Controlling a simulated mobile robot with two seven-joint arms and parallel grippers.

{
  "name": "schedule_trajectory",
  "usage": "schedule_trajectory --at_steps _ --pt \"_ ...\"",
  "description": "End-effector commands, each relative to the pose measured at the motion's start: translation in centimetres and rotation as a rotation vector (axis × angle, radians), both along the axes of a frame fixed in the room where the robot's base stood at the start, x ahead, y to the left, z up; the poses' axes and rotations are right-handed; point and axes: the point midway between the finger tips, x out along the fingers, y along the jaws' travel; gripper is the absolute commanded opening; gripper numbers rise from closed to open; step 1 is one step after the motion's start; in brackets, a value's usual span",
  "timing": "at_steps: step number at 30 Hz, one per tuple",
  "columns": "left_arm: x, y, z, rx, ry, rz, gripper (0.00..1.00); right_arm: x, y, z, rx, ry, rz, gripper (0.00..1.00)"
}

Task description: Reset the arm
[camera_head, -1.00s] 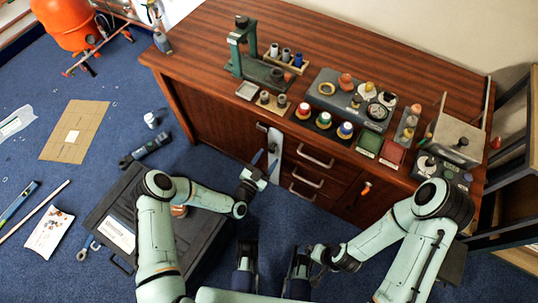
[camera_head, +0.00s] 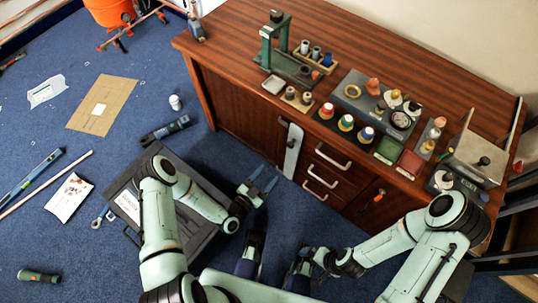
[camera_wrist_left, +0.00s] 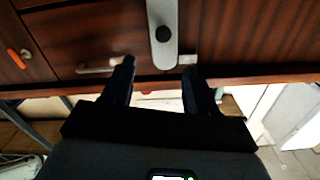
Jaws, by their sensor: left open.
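My left gripper (camera_head: 265,178) is open and empty, in front of the cabinet (camera_head: 240,122). It is left of and below a long pale metal plate (camera_head: 293,150) on the cabinet front. In the left wrist view, both dark fingers of the left gripper (camera_wrist_left: 158,70) are apart with nothing between their tips. The metal plate (camera_wrist_left: 163,30), with a dark knob, shows beyond them, apart from the fingers. My right arm is bent at the lower right of the head view. Its hand is low near the middle, and its finger opening is unclear.
The cabinet top carries a green press (camera_head: 272,50), colored bottles and a grey box (camera_head: 478,160). A dark case (camera_head: 185,215) lies under my left arm.

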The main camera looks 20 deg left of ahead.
Motion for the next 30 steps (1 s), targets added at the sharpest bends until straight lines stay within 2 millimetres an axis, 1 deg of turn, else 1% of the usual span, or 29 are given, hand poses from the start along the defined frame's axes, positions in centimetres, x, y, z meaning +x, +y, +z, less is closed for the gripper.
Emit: schedule_trajectory --at_steps 9,11,14,17,18,19,20,21,22,25,26,27,28,29,30 --pt "0.0 -0.1 -0.2 -0.004 0.024 -0.006 0.58 0.0 0.0 0.0 0.0 0.0 0.0 1.0" --pt "-0.2 -0.4 -0.8 -0.013 0.084 -0.019 0.58 0.0 0.0 0.0 0.0 -0.001 0.0 1.0" --pt "-1.4 -1.2 -2.7 -0.048 0.289 -0.044 0.58 0.0 0.0 0.0 0.0 -0.001 0.0 1.0" --pt "-4.2 -1.5 -5.3 -0.104 0.612 -0.035 0.58 0.0 0.0 0.0 0.0 -0.001 0.0 1.0" --pt "-5.8 -1.4 -6.2 -0.132 0.754 -0.011 0.58 0.0 0.0 0.0 0.0 -0.001 0.0 1.0" --pt "-7.1 -1.3 -6.8 -0.152 0.857 0.013 0.58 0.0 0.0 0.0 0.0 -0.001 0.0 1.0" --pt "-8.5 -1.1 -7.2 -0.174 0.958 0.043 0.58 0.0 0.0 0.0 0.0 -0.001 0.0 1.0" --pt "-10.5 -0.8 -7.7 -0.201 1.091 0.093 0.58 0.0 0.0 0.0 0.0 -0.001 0.0 1.0" --pt "-12.0 -0.5 -7.8 -0.225 1.185 0.135 0.58 0.0 0.0 0.0 0.0 -0.001 0.0 1.0" --pt "-17.3 0.4 -7.5 -0.303 1.475 0.309 0.58 0.0 0.0 0.0 0.0 -0.001 0.0 1.0" --pt "-18.9 0.6 -7.2 -0.329 1.557 0.371 0.58 0.0 0.0 0.0 0.0 -0.001 0.0 1.0" --pt "-20.9 0.9 -6.6 -0.363 1.656 0.456 0.58 0.0 0.0 0.0 0.0 -0.001 0.0 1.0" --pt "-22.4 1.0 -6.0 -0.388 1.725 0.521 0.58 0.0 0.0 0.0 0.0 -0.001 0.0 1.0" --pt "-23.2 1.1 -5.2 -0.407 1.766 0.563 0.58 0.1 0.0 0.7 0.0 -0.002 0.0 1.0" --pt "-23.1 1.1 -3.8 -0.404 1.758 0.549 0.58 -0.1 0.0 2.3 0.001 0.003 0.002 1.0"
